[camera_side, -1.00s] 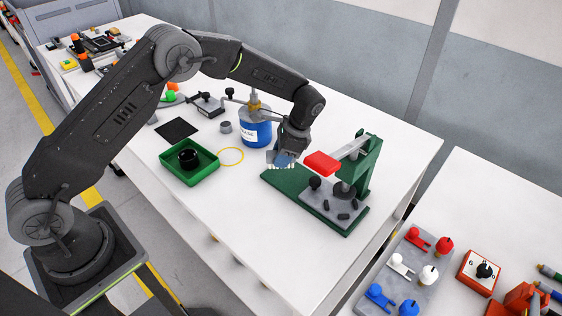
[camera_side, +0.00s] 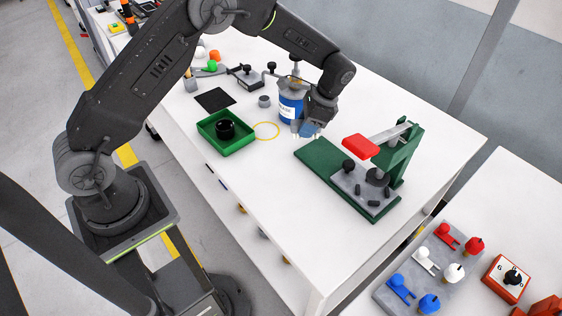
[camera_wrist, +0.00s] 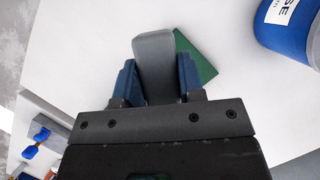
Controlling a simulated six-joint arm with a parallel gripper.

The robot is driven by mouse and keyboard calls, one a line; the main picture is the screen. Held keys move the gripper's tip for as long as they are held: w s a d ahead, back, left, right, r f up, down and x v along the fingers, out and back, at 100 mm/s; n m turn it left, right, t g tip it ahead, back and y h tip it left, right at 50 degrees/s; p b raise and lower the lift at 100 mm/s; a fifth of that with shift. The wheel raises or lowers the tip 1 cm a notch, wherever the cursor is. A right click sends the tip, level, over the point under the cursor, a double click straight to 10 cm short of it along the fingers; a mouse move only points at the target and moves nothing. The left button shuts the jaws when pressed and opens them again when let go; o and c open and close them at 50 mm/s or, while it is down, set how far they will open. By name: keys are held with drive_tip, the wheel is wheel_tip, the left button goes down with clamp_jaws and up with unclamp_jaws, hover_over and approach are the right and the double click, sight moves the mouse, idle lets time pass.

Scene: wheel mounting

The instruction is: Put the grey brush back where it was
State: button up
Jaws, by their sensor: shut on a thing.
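My gripper (camera_side: 308,132) hangs low over the white table, just right of and in front of the blue can and left of the green press. In the wrist view, its two blue fingers (camera_wrist: 160,80) are shut on a grey, round-ended piece, which I take for the grey brush (camera_wrist: 155,58). In the side view the gripper mostly hides the brush. I cannot tell whether it touches the table. The blue can (camera_side: 290,108), with a white label, stands upright; it also shows in the wrist view (camera_wrist: 280,32). A thin upright stem rises above it.
The green press (camera_side: 325,168) with a red handle (camera_side: 360,146) stands right of the gripper. A green tray (camera_side: 228,147) holding a black part, a yellow ring (camera_side: 266,123), a grey cylinder (camera_side: 264,101) and a black mat (camera_side: 214,97) lie to the left. The front table area is clear.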

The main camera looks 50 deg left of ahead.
drive_tip(key=s+a+r+n+g+h, duration=0.1)
drive_tip(key=s+a+n+h, duration=0.2)
drive_tip(key=s+a+n, duration=0.9)
drive_tip(key=d+f+m, duration=0.1)
drive_tip(key=d+f, duration=0.1)
drive_tip(key=d+f+m, duration=0.2)
drive_tip(key=d, duration=0.1)
drive_tip(key=d+f+m, duration=0.1)
drive_tip(key=d+f, duration=0.1)
drive_tip(key=d, duration=0.1)
drive_tip(key=shift+s+d+f, duration=0.1)
drive_tip(key=shift+s+f, duration=0.05)
drive_tip(key=shift+f, duration=2.1)
drive_tip(key=shift+f, duration=0.15)
drive_tip(key=o, duration=0.9)
